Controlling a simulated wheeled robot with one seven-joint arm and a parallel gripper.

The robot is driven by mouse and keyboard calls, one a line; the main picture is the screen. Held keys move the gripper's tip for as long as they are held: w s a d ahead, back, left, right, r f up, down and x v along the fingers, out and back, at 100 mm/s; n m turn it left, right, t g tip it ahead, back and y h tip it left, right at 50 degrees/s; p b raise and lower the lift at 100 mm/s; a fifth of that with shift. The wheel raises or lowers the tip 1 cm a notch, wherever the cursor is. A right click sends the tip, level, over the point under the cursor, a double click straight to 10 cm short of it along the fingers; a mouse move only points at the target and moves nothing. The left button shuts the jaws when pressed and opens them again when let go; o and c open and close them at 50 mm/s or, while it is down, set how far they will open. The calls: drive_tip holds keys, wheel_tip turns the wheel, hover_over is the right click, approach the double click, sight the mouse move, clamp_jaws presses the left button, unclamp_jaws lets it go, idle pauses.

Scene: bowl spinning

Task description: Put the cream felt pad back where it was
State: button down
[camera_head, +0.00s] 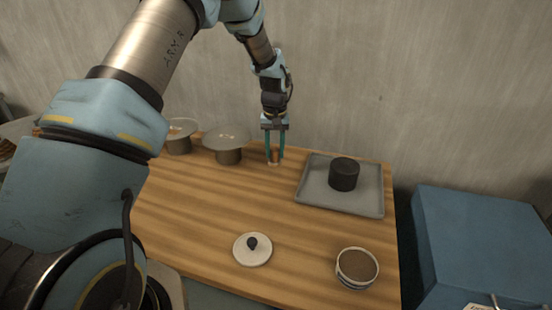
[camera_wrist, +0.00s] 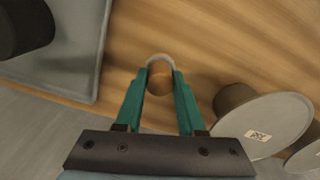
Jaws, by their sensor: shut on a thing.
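My gripper (camera_head: 275,160) is over the far edge of the wooden table, shut on a small brown, rounded piece with a pale cream rim. I take this for the cream felt pad (camera_head: 274,163) and a brown knob on it. In the wrist view, my gripper (camera_wrist: 160,72) has its teal fingers on either side of the brown knob (camera_wrist: 160,84), and the cream pad (camera_wrist: 159,58) shows as an arc beyond it. The fingers hide much of the pad. I cannot tell whether it touches the table.
A grey tray (camera_head: 312,197) with a black cylinder (camera_head: 344,175) stands right of my gripper. Two disc-topped stands (camera_head: 228,140) (camera_head: 180,130) are to its left. A white disc with a dark knob (camera_head: 253,258) and a bowl (camera_head: 357,280) are in front. The table's middle (camera_head: 220,200) is clear.

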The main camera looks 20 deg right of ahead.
sight(275, 160)
drive_tip(key=shift+f+p, duration=0.5)
drive_tip(key=shift+f, duration=1.25)
drive_tip(key=shift+f, duration=0.15)
drive_tip(key=c, duration=0.5)
unclamp_jaws()
wheel_tip(275, 160, up, 12)
drive_tip(key=b, duration=0.3)
drive_tip(key=shift+r, duration=0.2)
